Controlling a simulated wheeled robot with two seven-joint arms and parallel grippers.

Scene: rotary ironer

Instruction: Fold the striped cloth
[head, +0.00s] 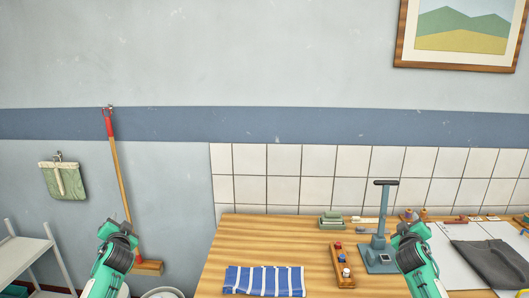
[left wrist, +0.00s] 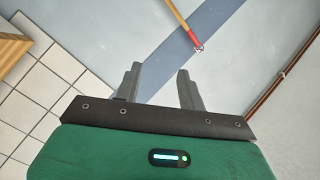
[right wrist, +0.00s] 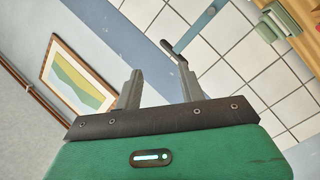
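The striped cloth (head: 264,281), blue with white stripes, lies flat on the wooden table near its front left, partly cut off by the lower picture edge. My left gripper (head: 112,228) is raised left of the table, away from the cloth. In the left wrist view my left gripper (left wrist: 160,82) has its two fingers apart with nothing between them. My right gripper (head: 412,230) is raised over the right part of the table, away from the cloth. In the right wrist view my right gripper (right wrist: 160,85) also has its fingers apart and empty.
A blue-grey lever press (head: 379,240) stands on the table (head: 230,245) beside a wooden rack (head: 341,268) with small knobs. Green blocks (head: 331,219) lie at the back. A dark cloth (head: 490,262) lies at the right.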

